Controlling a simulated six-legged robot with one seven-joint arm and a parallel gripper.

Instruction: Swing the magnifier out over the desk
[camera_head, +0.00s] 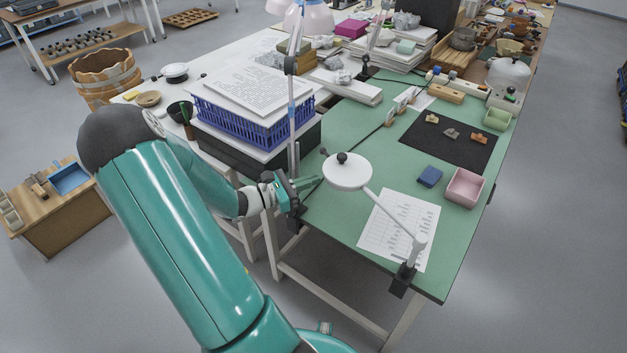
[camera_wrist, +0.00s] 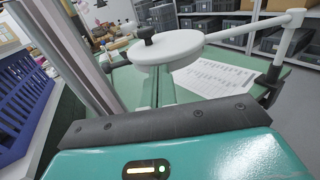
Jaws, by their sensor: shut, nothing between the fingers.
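The magnifier (camera_head: 348,172) has a round white head with a dark knob on top. Its pale arm (camera_head: 390,208) runs to a post and dark clamp (camera_head: 403,278) at the desk's near edge. The head hangs over the near left part of the green desk (camera_head: 345,225). My gripper (camera_head: 314,181) is shut and empty, just left of the head. In the wrist view the magnifier head (camera_wrist: 168,47) is right ahead, partly covering my teal fingers (camera_wrist: 162,88). I cannot tell whether they touch it.
A printed sheet (camera_head: 385,225) lies under the magnifier's arm. A pink box (camera_head: 464,187), a blue block (camera_head: 429,177) and a black mat (camera_head: 470,150) with sherds lie to the right. A blue crate (camera_head: 235,122) and a lamp post (camera_head: 292,115) stand close beside my gripper.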

